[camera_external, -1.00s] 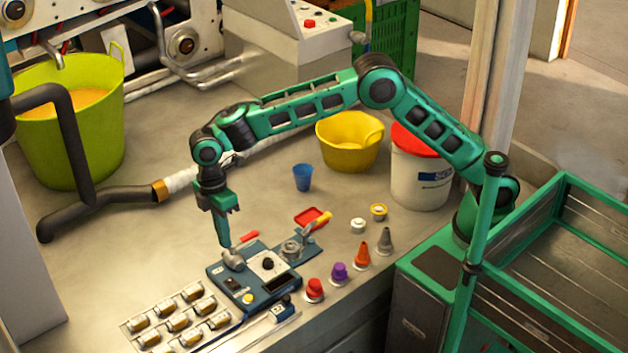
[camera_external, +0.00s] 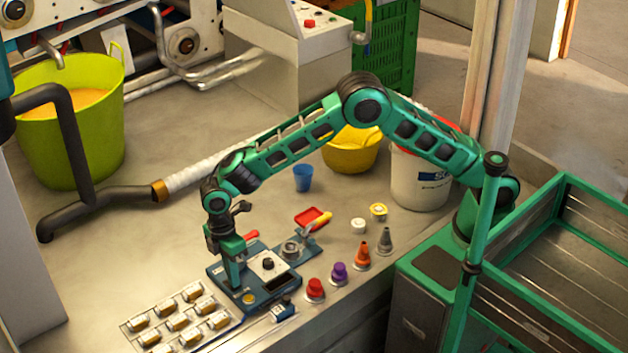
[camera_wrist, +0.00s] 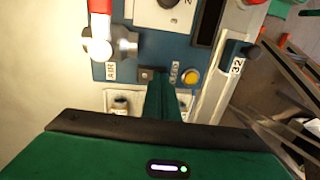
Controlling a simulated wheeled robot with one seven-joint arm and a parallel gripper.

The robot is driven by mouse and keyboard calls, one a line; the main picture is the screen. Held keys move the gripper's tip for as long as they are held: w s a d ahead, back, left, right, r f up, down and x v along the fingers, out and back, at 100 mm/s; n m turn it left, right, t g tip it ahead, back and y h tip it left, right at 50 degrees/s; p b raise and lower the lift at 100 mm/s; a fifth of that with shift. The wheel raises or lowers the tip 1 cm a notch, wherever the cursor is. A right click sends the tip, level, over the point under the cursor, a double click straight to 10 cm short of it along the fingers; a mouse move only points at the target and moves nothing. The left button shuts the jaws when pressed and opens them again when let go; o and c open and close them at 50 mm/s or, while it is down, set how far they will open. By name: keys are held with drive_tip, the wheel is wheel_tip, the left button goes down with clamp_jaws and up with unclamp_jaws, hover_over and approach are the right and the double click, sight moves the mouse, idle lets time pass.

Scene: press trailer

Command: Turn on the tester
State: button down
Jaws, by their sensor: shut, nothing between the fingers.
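The tester is a blue panel (camera_external: 217,277) on the bench, also seen in the wrist view (camera_wrist: 132,60). It carries a black knob (camera_external: 267,264), a dark display (camera_wrist: 205,22), a yellow button (camera_wrist: 191,77) and a red-handled valve (camera_wrist: 100,25). A small dark switch (camera_wrist: 147,74) sits between the valve and the yellow button. My gripper (camera_external: 235,286) is shut and empty, pointing down over the panel's left front part. In the wrist view its fingertips (camera_wrist: 160,76) are just right of the small switch, partly beside it. I cannot tell whether they touch it.
A tray of several small parts (camera_external: 176,322) lies left of the tester. Red (camera_external: 315,290), purple (camera_external: 339,273), orange (camera_external: 362,256) and grey (camera_external: 386,241) pieces stand along the bench's right edge. A blue cup (camera_external: 303,178) stands behind.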

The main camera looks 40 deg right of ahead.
sight(228, 279)
drive_tip(key=shift+s+f, duration=0.15)
drive_tip(key=shift+f, duration=0.1)
idle(0.3)
drive_tip(key=shift+w+r, duration=0.15)
drive_tip(key=shift+w, duration=0.7)
drive_tip(key=shift+r, duration=0.1)
wheel_tip(228, 279, up, 14)
drive_tip(key=w, duration=0.1)
drive_tip(key=shift+w, duration=0.4)
